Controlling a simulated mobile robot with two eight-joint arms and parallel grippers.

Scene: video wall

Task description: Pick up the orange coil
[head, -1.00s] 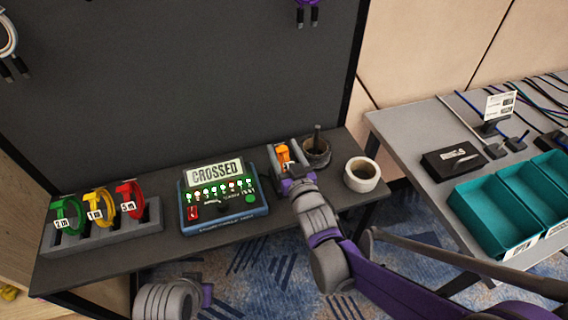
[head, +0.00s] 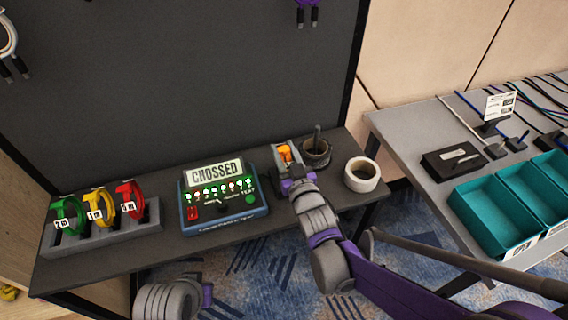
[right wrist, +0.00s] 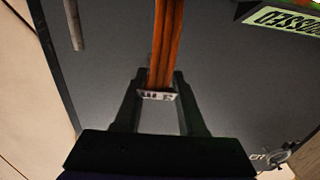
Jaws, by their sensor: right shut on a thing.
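The orange coil (head: 285,151) shows in the head view at the back right of the dark bench, at a grey holder. In the right wrist view the coil (right wrist: 166,40) runs as an upright orange band with a white label between my fingers. My right gripper (right wrist: 157,88) is shut on it. In the head view my right gripper (head: 288,170) reaches in from the lower right and hides the coil's lower part. I cannot tell whether the coil is clear of the holder. My left gripper is out of view; only a grey arm part shows at the bottom.
Left of the coil stands a tester (head: 222,195) with a "CROSSED" display. A grey rack (head: 95,243) holds green, yellow and red coils at far left. A dark cup (head: 316,155) and white tape roll (head: 362,175) stand close on the right. A dark panel (head: 180,80) rises behind.

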